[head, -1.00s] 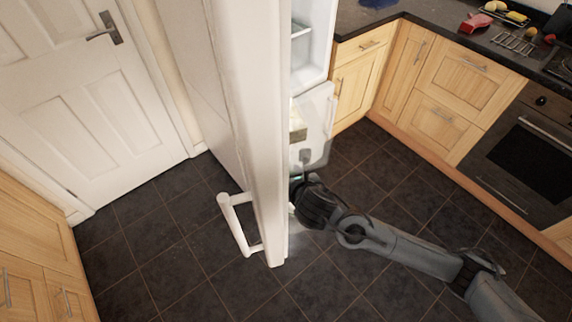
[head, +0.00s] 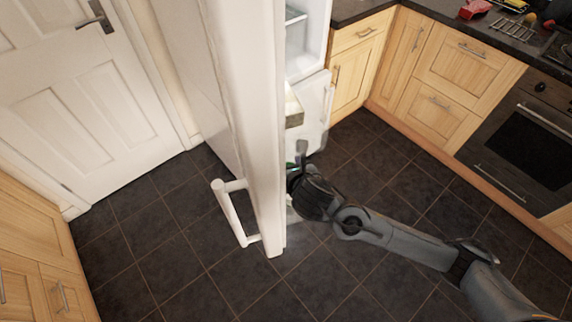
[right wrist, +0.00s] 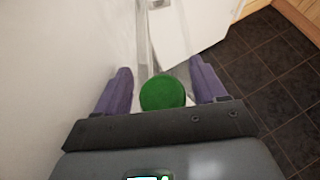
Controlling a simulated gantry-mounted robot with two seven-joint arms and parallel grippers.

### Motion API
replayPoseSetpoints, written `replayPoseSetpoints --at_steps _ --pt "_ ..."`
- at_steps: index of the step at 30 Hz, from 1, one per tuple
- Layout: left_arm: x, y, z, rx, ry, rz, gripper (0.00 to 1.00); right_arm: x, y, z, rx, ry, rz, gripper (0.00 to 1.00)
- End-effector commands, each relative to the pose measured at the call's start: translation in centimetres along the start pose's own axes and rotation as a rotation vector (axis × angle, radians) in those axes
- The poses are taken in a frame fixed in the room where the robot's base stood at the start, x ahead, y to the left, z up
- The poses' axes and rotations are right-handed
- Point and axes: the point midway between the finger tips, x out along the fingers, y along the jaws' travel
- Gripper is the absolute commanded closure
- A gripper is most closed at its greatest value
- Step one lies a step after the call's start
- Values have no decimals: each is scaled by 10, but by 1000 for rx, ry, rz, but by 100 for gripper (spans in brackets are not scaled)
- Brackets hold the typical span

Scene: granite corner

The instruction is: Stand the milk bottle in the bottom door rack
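The milk bottle shows in the right wrist view as a round green cap (right wrist: 163,92) with a little white body beneath. In the head view this gripper (head: 293,172) is low behind the edge of the open fridge door (head: 262,150), with only a sliver of green there. The bottom door rack is not clearly visible; the door hides its inner side in the head view. My left gripper is not in view.
The door's white handle (head: 232,212) faces left. A white panel (head: 315,110) stands below the fridge compartment, with a pale box (head: 293,106) beside it. Wooden cupboards (head: 440,75) and an oven (head: 515,150) stand right. The dark tiled floor (head: 210,275) is clear.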

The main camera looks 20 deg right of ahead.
Motion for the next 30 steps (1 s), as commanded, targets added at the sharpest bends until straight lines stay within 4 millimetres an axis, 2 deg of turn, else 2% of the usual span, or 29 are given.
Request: replayPoseSetpoints --at_steps 8,11,15,24,29,30 --pt "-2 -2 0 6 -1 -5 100 -4 0 3 -1 -1 0 30" --pt "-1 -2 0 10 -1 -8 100 -12 0 3 -2 -2 1 30" --pt "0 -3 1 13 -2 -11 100 -34 0 3 -5 -3 1 30" --pt "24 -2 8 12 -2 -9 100 -86 -1 -38 -5 -3 2 30" --pt "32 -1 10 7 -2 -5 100 -111 -2 -54 -3 -2 1 30" --pt "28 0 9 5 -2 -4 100 -117 -2 -53 -5 -2 1 30"
